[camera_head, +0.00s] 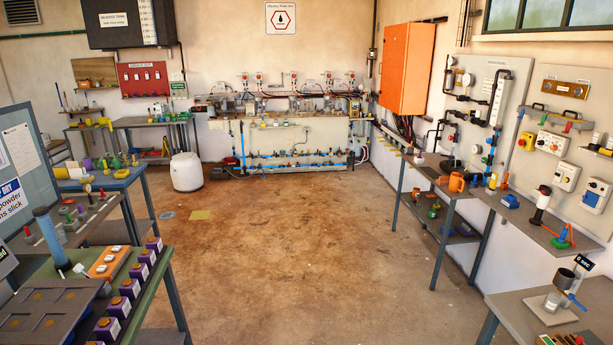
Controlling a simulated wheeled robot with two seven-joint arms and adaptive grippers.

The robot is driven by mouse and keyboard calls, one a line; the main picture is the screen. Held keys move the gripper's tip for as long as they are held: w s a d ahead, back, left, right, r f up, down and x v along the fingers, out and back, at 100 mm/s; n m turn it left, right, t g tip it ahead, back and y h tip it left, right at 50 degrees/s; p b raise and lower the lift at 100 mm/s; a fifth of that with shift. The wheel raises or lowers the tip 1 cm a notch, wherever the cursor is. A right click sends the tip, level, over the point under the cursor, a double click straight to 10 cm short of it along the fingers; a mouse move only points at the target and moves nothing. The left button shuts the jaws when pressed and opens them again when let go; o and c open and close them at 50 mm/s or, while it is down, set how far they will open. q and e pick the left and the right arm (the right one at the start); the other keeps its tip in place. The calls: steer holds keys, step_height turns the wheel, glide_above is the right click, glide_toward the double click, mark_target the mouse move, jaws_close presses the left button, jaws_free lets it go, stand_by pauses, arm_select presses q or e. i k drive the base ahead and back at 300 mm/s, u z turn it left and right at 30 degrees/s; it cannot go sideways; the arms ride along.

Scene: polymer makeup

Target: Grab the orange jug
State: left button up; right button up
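An orange jug (456,184) stands upright on the grey bench (483,200) along the right wall. Its handle side faces left in the head view. It looks small and far off, so its inside cannot be made out. Neither of my grippers shows in this view, and nothing is seen touching the jug.
The brown floor (290,250) in the middle is open. A green table (165,290) with several purple boxes is at front left, and a grey table (520,310) at front right. A white drum (186,172) stands at the back. An orange cabinet (406,68) hangs on the wall.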

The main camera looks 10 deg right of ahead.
mark_target(455, 185)
steer(key=z, duration=0.15)
steer(key=i, duration=1.95)
steer(key=z, duration=0.7)
steer(key=i, duration=2.15)
steer(key=z, duration=0.8)
steer(key=i, duration=1.6)
steer(key=z, duration=0.35)
